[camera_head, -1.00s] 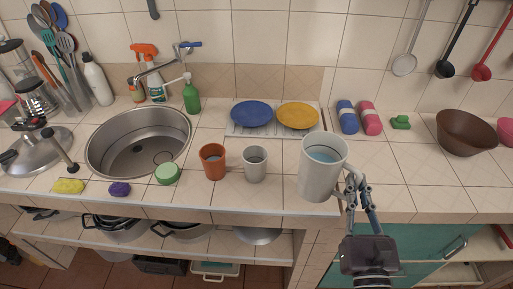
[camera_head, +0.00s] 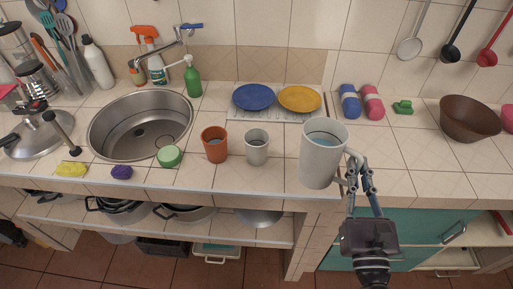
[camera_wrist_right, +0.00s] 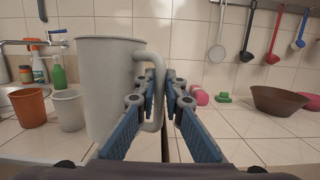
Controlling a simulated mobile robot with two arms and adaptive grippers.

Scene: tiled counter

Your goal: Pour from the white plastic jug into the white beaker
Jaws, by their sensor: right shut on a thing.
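The white plastic jug (camera_head: 320,168) stands upright near the counter's front edge, with bluish liquid inside. My right gripper (camera_head: 358,180) is shut on the jug's handle from the right. In the right wrist view, the handle of the jug (camera_wrist_right: 105,90) lies between the fingers of the gripper (camera_wrist_right: 160,98). I cannot tell whether the jug's base touches the counter. The white beaker (camera_head: 257,149) stands upright to the left of the jug, apart from it; it also shows in the wrist view (camera_wrist_right: 70,111). My left gripper is not in view.
An orange cup (camera_head: 214,146) stands just left of the beaker. A blue plate (camera_head: 254,97) and a yellow plate (camera_head: 299,99) sit on a rack behind. The sink (camera_head: 142,125) is at the left, a brown bowl (camera_head: 468,120) at the right.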

